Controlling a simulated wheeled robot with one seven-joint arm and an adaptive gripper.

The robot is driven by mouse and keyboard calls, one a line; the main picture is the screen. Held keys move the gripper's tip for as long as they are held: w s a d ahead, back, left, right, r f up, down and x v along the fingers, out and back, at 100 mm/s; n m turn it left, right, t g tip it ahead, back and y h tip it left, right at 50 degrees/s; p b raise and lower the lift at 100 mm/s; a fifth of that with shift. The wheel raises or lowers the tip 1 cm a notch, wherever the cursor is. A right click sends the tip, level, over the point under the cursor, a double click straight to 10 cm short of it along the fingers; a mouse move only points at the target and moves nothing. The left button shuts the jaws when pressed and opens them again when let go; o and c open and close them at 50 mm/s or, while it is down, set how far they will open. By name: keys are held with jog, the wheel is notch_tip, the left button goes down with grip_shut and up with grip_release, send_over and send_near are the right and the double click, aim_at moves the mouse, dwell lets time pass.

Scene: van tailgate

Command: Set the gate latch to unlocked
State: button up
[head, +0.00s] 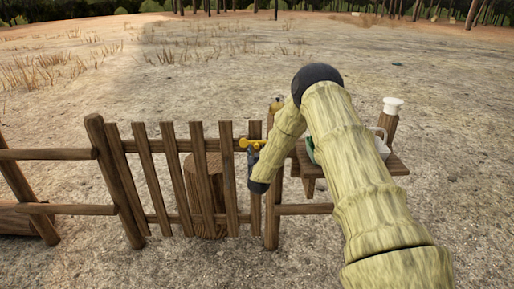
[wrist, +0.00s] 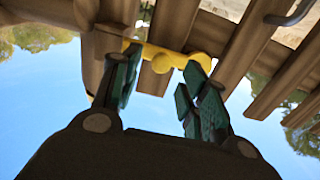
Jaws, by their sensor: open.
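The yellow gate latch (head: 245,143) is at the top right of the wooden picket gate (head: 197,140), beside the post. In the wrist view the latch (wrist: 162,63) is a yellow bar with rounded knobs, in front of the wooden slats. My gripper (wrist: 165,72) is open, with its dark green-padded fingers on either side of part of the latch. Contact between fingers and latch cannot be told. In the head view my gripper (head: 253,157) is small and close to the latch, and my arm hides part of the post area. The latch's locked or unlocked setting cannot be read.
A wooden stump (head: 207,192) stands behind the gate. A wooden table (head: 398,165) with a white-topped post (head: 392,106) behind it is at the right, partly hidden by my arm. Rail fence (head: 50,154) runs left. Open dry ground lies beyond.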

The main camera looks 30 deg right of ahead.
aim_at(257, 147)
jog(key=shift+x, duration=2)
grip_shut()
